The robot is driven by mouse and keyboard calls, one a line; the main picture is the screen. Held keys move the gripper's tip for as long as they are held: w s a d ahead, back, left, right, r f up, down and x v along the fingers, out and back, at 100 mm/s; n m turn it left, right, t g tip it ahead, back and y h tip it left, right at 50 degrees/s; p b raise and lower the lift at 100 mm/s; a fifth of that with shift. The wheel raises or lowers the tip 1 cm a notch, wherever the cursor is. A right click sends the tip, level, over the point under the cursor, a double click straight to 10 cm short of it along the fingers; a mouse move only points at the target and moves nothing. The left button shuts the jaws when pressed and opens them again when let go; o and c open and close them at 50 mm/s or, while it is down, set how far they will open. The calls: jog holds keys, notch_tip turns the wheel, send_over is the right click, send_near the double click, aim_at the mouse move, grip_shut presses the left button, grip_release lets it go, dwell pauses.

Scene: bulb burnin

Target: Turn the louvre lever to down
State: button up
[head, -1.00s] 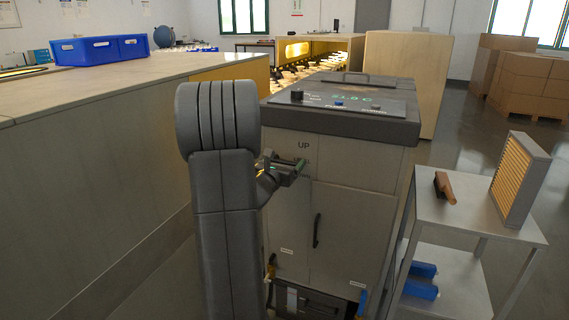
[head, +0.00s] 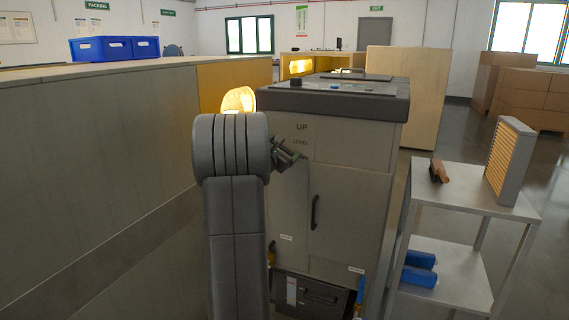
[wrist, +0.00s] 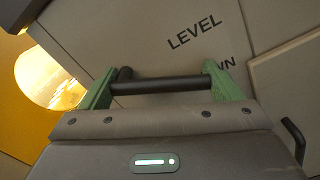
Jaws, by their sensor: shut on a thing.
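The grey cabinet (head: 345,210) stands in the head view with the labels UP and LEVEL on its upper front. My gripper (head: 288,153) is at its upper left front, just below and left of LEVEL, and tilts down to the right. In the wrist view the black bar of the louvre lever (wrist: 165,85) lies between the green fingers of my gripper (wrist: 164,88), which is shut on it. LEVEL and the letters WN show behind it; a finger hides the rest of that word. The lever is too small to make out in the head view.
A black door handle (head: 315,212) is right of my gripper. A grey cart (head: 465,190) with a filter panel (head: 509,162), a brown-handled tool (head: 439,171) and blue rolls (head: 420,268) stands at the right. A long counter (head: 100,140) runs along the left.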

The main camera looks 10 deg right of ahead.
jog(key=shift+w+a+f+m+b, duration=0.15)
jog(key=shift+f+m+b, duration=0.4)
jog(key=shift+m+b, duration=0.85)
jog(key=shift+b, duration=0.45)
jog(key=shift+r+b, duration=0.1)
jog(key=shift+b, duration=0.2)
jog(key=o, duration=1.2)
jog(key=shift+o, duration=0.2)
jog(key=shift+a, duration=0.1)
jog(key=v, duration=1.3)
jog(key=shift+s+a, duration=0.25)
jog(key=shift+s, duration=0.1)
